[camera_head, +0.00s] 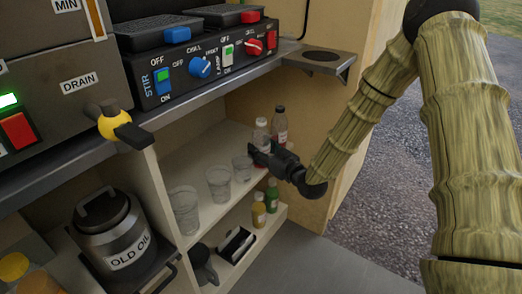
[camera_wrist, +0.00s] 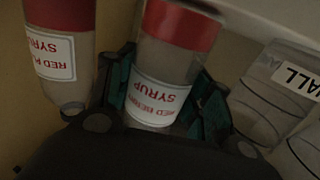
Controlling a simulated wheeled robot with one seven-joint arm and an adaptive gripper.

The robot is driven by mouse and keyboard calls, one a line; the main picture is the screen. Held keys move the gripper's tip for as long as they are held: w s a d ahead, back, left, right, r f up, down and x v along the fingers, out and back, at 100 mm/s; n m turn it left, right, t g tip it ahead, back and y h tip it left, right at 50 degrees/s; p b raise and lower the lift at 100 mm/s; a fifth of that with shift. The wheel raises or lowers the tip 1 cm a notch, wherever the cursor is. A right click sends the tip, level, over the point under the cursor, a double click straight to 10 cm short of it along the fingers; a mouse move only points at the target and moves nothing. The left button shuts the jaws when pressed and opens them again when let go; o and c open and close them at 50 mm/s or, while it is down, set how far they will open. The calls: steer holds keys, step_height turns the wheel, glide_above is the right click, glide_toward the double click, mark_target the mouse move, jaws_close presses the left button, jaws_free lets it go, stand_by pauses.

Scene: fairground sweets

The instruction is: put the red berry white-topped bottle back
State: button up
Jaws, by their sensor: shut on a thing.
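The red berry syrup bottle (camera_head: 261,132) stands upright at the upper shelf. It is clear with a white label and a pale top in the head view. In the wrist view the red berry bottle (camera_wrist: 178,62) shows a red band and its label between my fingers. My gripper (camera_head: 268,156) is shut on it, and the fingers (camera_wrist: 165,100) lie on both sides of its label. The gripper hides its lower part in the head view; I cannot tell whether its base touches the shelf.
Another red-labelled syrup bottle (camera_wrist: 58,50) stands close beside it, also in the head view (camera_head: 280,126). Clear cups (camera_head: 219,184) stand along the upper shelf (camera_head: 207,213). Yellow (camera_head: 259,211) and green (camera_head: 272,197) bottles stand below. An old oil can (camera_head: 108,232) is at left.

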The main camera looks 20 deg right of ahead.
steer(key=shift+f, duration=0.2)
steer(key=o, duration=1.1)
steer(key=shift+r, duration=0.2)
steer(key=shift+s+d, duration=0.15)
steer(key=shift+s, duration=0.15)
steer(key=p+v, duration=0.4)
steer(key=v, duration=0.7)
steer(key=s+a+f+m+g+h, duration=0.15)
steer(key=s+f+g, duration=0.25)
steer(key=s+f, duration=0.5)
steer(key=s+a+f+m+g+h, duration=0.1)
steer(key=s+a+f+g+h, duration=0.2)
steer(key=f, duration=1)
steer(key=s+f+g, duration=0.3)
steer(key=s, duration=0.5)
steer(key=s+f+m+g+h, duration=0.1)
steer(key=s+f+g, duration=0.2)
steer(key=s, duration=0.6)
steer(key=s+f+m+g+h, duration=0.1)
steer(key=s+f+g, duration=0.2)
steer(key=s, duration=0.6)
steer(key=shift+a+f+m+g+h, duration=0.15)
steer(key=shift+f+m+g+h, duration=0.15)
steer(key=shift+f, duration=0.5)
